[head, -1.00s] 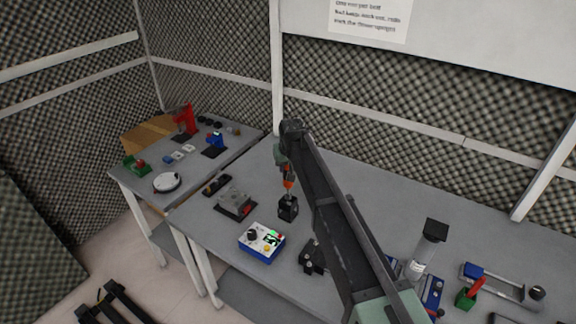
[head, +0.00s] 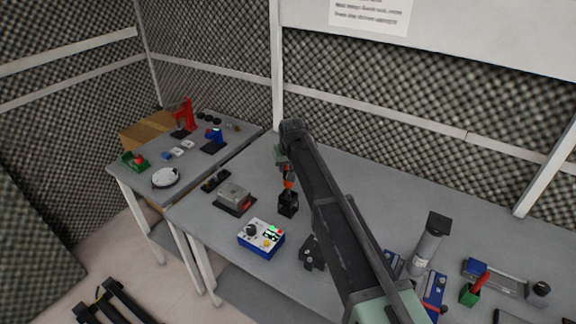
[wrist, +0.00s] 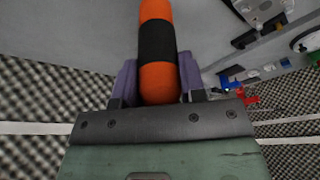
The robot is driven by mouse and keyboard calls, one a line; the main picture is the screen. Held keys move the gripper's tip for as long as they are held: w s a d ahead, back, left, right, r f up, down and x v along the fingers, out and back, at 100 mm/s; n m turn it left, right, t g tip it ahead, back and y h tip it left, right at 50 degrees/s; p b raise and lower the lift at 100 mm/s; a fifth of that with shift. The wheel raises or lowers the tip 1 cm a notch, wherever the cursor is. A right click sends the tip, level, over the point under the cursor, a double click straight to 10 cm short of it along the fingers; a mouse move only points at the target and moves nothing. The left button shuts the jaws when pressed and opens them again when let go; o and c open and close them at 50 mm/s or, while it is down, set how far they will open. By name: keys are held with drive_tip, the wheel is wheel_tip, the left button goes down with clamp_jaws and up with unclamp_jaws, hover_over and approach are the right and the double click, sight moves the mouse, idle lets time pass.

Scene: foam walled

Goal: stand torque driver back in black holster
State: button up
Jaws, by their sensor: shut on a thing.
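The torque driver has an orange handle with a black band (wrist: 157,42). In the head view its orange part (head: 288,184) shows just below the end of my arm, upright and directly over the black holster (head: 288,205). The holster is a small black block standing on the grey bench. My gripper (wrist: 157,78) is shut on the driver's handle, with a purple finger on each side. In the head view my gripper (head: 285,167) is partly hidden behind my arm. The driver's lower end meets the holster's top in the picture; I cannot tell how deep it sits. The holster is not visible in the wrist view.
A blue and white control box (head: 261,237) stands in front of the holster, and a grey fixture (head: 234,195) to its left. A black bracket (head: 312,252) lies close to my arm. A clear cylinder (head: 430,243) stands right. The bench behind the holster is clear.

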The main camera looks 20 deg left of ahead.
drive_tip(key=shift+f+b, duration=3.1)
drive_tip(key=shift+f, duration=0.1)
drive_tip(key=o, duration=1.1)
drive_tip(key=shift+c, duration=0.2)
drive_tip(key=p+v, duration=1)
drive_tip(key=v, duration=0.1)
